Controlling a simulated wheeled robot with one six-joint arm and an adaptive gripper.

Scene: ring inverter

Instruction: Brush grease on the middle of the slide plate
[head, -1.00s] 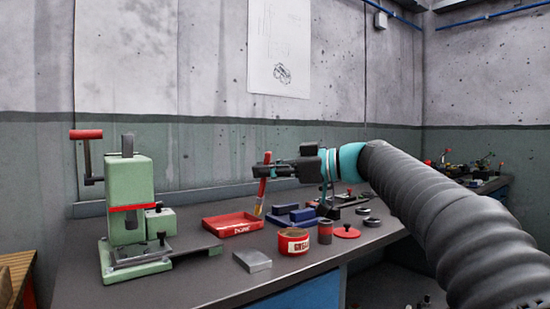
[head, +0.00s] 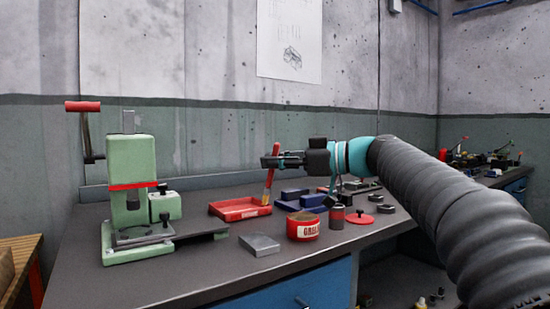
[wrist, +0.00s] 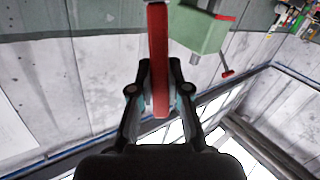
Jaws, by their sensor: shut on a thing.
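My gripper (head: 270,162) is shut on the red handle of a brush (head: 272,165). In the wrist view the red handle (wrist: 158,60) runs between the two fingers (wrist: 160,85). A red grease tin (head: 303,228) with a pale label stands to the right of and nearer than the bristles. A flat dark plate (head: 205,236) sticks out from the green press (head: 130,185). A loose grey metal plate (head: 260,245) lies nearby; I cannot tell which is the slide plate.
A red tray (head: 240,209) lies left of the brush. Blue blocks (head: 312,200), a grey-and-red cylinder (head: 337,216) and a red knobbed disc (head: 359,219) stand right. The press lever (head: 84,107) rises at the left. The front of the bench (head: 190,285) is clear.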

